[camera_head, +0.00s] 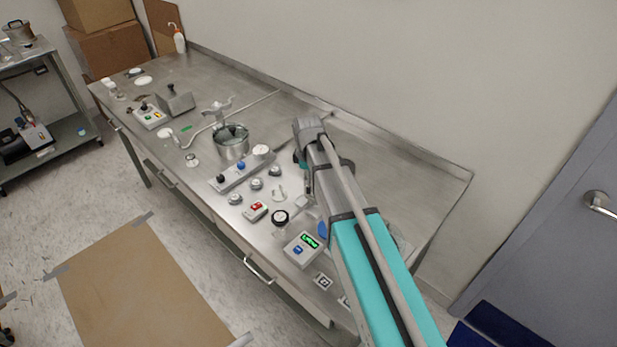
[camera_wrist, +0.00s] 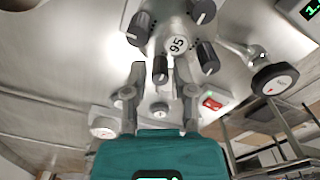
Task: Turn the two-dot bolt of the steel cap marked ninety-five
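The steel cap (camera_wrist: 160,38) marked 95 shows at the top of the wrist view, with its white number disc (camera_wrist: 178,45) facing me. Several black bolts (camera_wrist: 203,12) stand around the disc. Their dot marks are too small to read. My gripper (camera_wrist: 160,68) is open, with its two grey fingers on either side of the nearest bolt (camera_wrist: 160,70). I see a gap between the fingers and this bolt, and cannot tell how far off in depth it is.
A red switch box (camera_head: 256,211), a black-rimmed dial (camera_head: 280,217) and a green display box (camera_head: 303,247) stand on the steel bench (camera_head: 400,170) left of my arm. A steel pot (camera_head: 231,147) stands farther back.

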